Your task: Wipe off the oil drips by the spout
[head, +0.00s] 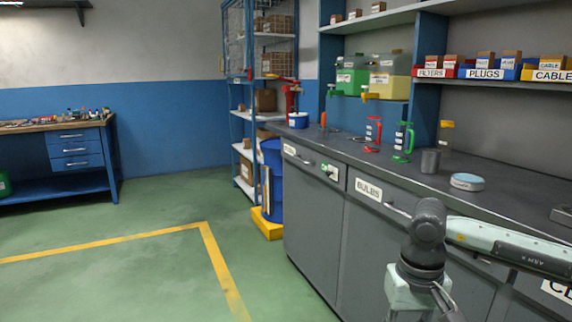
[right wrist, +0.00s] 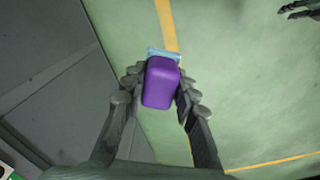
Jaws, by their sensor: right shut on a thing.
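My right gripper (right wrist: 158,80) is shut on a purple block with a pale blue pad along its far edge (right wrist: 160,88), seen in the right wrist view above the green floor. In the head view my right arm reaches in from the right and bends down in front of the counter; its fingers are not clear there. Dark fingers at the top right of the right wrist view look like my left gripper (right wrist: 300,10); their opening is unclear. On the shelf, a green tank (head: 351,82) and a yellow tank (head: 388,86) have spouts above the counter. I cannot make out oil drips.
The green floor to the left is clear.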

